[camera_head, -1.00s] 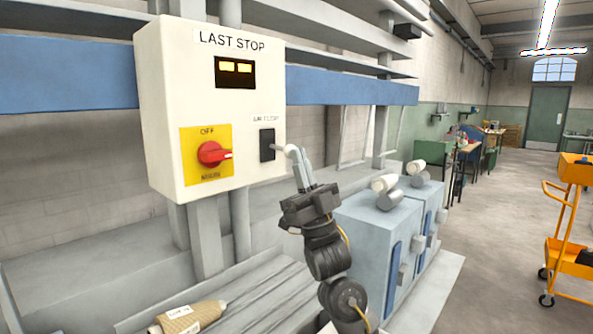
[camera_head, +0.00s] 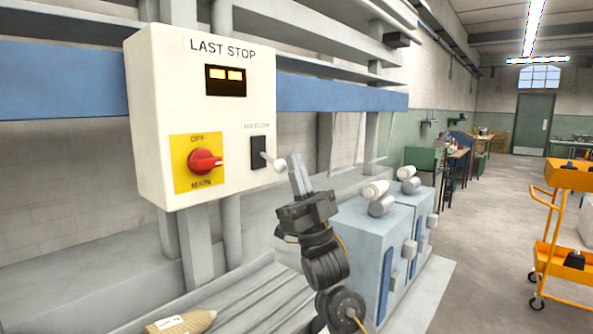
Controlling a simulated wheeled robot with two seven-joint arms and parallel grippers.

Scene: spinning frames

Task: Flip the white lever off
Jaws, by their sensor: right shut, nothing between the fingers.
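The white lever (camera_head: 279,166) sticks out from a black plate (camera_head: 258,152) on the right side of a cream control box (camera_head: 225,112) labelled LAST STOP. The lever ends in a round knob and slopes downward from the plate. My right gripper (camera_head: 293,160) is shut and empty, its fingers pointing up just right of the knob. The fingertips look very close to the knob; I cannot tell whether they touch. My left gripper is not in view.
A red rotary switch (camera_head: 205,161) on a yellow plate sits left of the lever. A yarn cone (camera_head: 187,322) lies below. Blue-grey cabinets (camera_head: 362,240) with white rolls stand behind my right arm. An orange cart (camera_head: 548,240) stands on open floor at right.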

